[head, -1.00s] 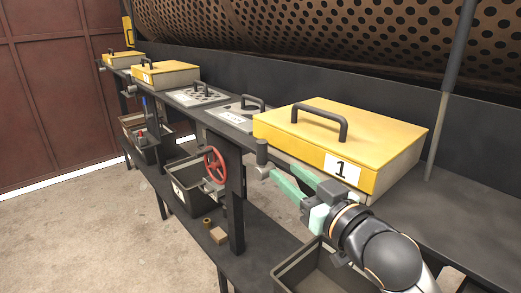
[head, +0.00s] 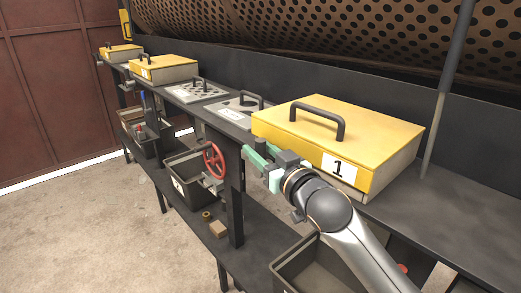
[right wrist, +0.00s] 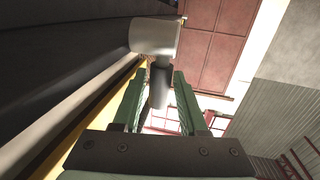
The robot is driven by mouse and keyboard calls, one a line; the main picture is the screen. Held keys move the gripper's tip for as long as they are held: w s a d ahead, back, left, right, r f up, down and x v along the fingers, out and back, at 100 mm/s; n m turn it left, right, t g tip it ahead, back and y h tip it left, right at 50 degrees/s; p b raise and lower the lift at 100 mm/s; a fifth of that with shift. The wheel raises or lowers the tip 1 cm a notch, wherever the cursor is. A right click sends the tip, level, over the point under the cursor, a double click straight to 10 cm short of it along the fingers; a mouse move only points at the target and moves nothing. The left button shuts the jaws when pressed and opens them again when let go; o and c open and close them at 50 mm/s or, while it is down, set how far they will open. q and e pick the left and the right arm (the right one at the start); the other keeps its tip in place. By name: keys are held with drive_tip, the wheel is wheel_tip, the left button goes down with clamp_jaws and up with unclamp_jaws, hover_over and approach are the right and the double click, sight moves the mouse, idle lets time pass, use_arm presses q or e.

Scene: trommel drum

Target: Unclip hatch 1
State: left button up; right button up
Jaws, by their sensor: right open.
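Hatch 1 (head: 370,130) is a yellow box lid with a black handle and a label "1" on its front; it is shut. Its clip (head: 260,146) is a small grey part at the lid's left front corner, partly hidden by my fingers in the head view. In the right wrist view the clip shows as a pale grey block (right wrist: 155,38) with a dark round lever (right wrist: 160,88). My right gripper (head: 252,155) is open, with its green fingers on either side of the lever. Whether they touch it I cannot tell. My left gripper is not in view.
The perforated drum (head: 350,35) lies behind the dark bench. Other yellow hatches (head: 165,68) and flat grey panels (head: 197,92) stand along the bench to the left. A red handwheel (head: 213,160) and dark bins (head: 325,265) are below. The floor at the left is clear.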

drive_tip(key=shift+c, duration=0.2)
clamp_jaws()
idle(1.1)
